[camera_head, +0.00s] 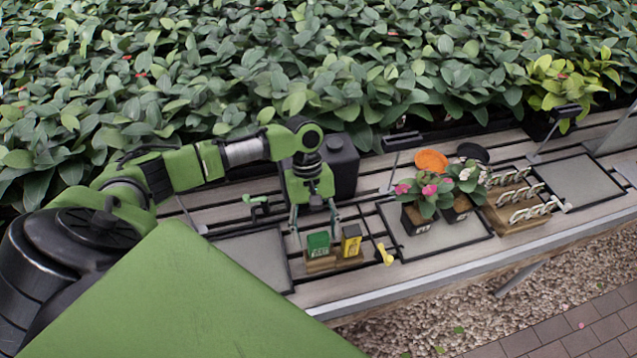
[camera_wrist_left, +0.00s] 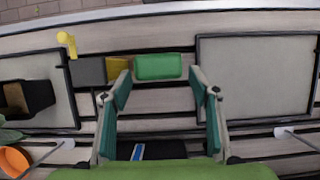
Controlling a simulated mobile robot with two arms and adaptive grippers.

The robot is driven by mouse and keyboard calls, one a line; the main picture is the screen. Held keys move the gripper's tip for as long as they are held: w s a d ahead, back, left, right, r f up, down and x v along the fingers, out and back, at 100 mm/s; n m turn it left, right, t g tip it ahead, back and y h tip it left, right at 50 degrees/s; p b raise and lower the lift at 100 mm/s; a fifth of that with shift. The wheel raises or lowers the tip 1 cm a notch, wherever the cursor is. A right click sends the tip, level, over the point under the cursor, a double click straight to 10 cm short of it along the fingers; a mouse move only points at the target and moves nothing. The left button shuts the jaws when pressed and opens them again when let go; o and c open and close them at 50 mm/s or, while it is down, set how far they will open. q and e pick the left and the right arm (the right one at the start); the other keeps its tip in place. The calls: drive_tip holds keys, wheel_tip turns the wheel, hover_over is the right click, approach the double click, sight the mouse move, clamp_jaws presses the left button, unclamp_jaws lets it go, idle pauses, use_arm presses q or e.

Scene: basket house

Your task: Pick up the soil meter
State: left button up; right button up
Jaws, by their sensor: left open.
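A small green box-shaped device with a pale label (camera_head: 318,244), which may be the soil meter, stands in a low wooden holder (camera_head: 320,267) on the slatted bench. A yellow and black one (camera_head: 351,238) stands beside it on the right. The wrist view shows the green top (camera_wrist_left: 158,66) and part of the yellow one (camera_wrist_left: 117,66). My left gripper (camera_head: 314,238) points down just above and behind the holder. Its fingers (camera_wrist_left: 160,88) are open and apart, with the green top seen between and beyond the tips. My right gripper is not in view.
A yellow nozzle-like piece (camera_head: 385,254) lies right of the holder. A black container (camera_head: 341,165) stands behind the gripper. Potted flowers (camera_head: 424,200), an orange dish (camera_head: 431,160) and a rack of white-handled tools (camera_head: 520,200) are farther right. The left grey tray (camera_head: 250,259) is empty.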

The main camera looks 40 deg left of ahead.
use_arm(q)
drive_tip(key=c, duration=1.2)
drive_tip(key=shift+c, duration=0.2)
drive_tip(key=shift+r, duration=0.1)
